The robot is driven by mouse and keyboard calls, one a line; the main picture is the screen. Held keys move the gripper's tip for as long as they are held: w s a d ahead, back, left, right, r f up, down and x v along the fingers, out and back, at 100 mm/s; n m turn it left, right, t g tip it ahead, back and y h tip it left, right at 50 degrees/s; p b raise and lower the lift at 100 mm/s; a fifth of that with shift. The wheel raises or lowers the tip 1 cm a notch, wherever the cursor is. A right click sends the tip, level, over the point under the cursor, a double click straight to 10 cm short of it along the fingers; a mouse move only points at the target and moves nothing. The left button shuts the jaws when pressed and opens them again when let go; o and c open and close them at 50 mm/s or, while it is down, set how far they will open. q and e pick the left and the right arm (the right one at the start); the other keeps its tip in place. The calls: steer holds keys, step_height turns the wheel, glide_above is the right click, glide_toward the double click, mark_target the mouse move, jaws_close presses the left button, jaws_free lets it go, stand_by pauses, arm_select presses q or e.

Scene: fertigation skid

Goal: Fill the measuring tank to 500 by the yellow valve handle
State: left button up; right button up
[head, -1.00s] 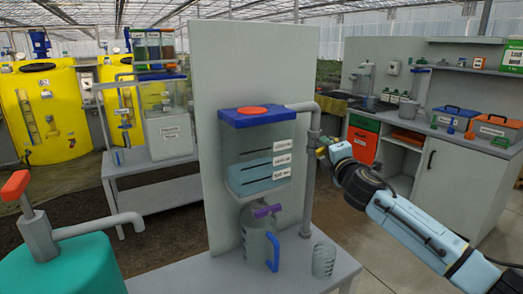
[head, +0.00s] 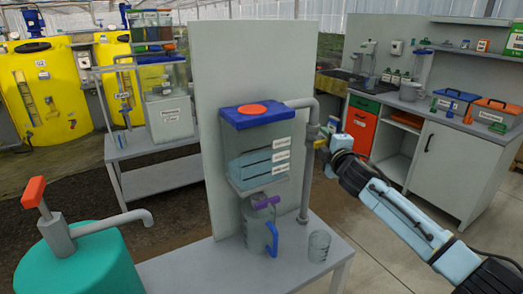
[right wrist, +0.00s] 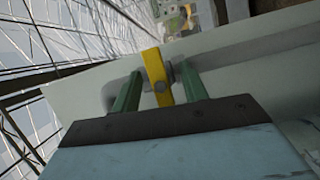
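The measuring tank (head: 236,147) is a clear box with a blue lid and an orange cap, mounted on a grey upright panel. Bluish liquid shows in its lower part; the level against the marks is hard to read, and the labels (head: 281,155) are too small to read. The yellow valve handle (right wrist: 154,72) lies between the two green fingers of my right gripper (right wrist: 160,82), with small gaps seeming to show on both sides. In the head view this gripper (head: 323,140) is beside the grey pipe, right of the tank. My left gripper is not in view.
A jug (head: 257,232) with a blue handle stands below the tank, under a purple lever (head: 266,202). A clear beaker (head: 319,246) stands on the bench (head: 215,266) to its right. A teal drum (head: 85,262) with a red-handled pump is at front left.

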steer(key=s+d+p, duration=0.3)
steer(key=s+p, duration=0.1)
steer(key=s, duration=0.2)
steer(key=shift+d, duration=0.2)
stand_by(0.4)
steer(key=shift+s, duration=0.1)
stand_by(0.8)
